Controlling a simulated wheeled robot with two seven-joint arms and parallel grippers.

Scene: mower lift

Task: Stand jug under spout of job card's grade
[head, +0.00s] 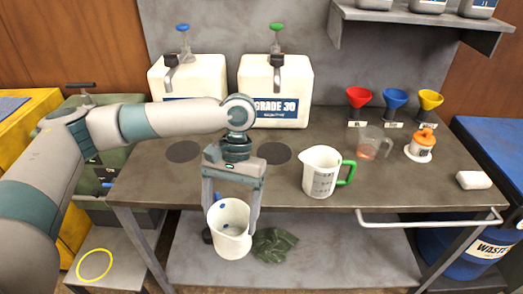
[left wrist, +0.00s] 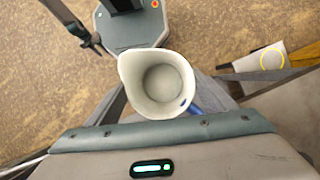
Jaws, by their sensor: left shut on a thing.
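My left gripper (head: 230,212) is shut on a white jug (head: 231,238), held in front of the bench's front edge. In the left wrist view the jug (left wrist: 157,85) looks empty, with a bit of blue beside it. A second white jug with a green handle (head: 320,172) stands on the bench. Two white drums stand at the back: a blue-topped one (head: 188,78), its label mostly hidden by my arm, and a green-topped one (head: 276,90) reading "GRADE 30". A dark round pad lies before each, left (head: 183,151) and right (head: 273,153). I see no job card. My right gripper is not in view.
Red (head: 358,97), blue (head: 395,98) and yellow (head: 430,99) funnels stand at the back right. A clear measuring cup (head: 374,143), an orange-topped container (head: 421,145) and a white block (head: 474,180) are on the bench (head: 400,190). A rail (head: 430,224) juts from its front.

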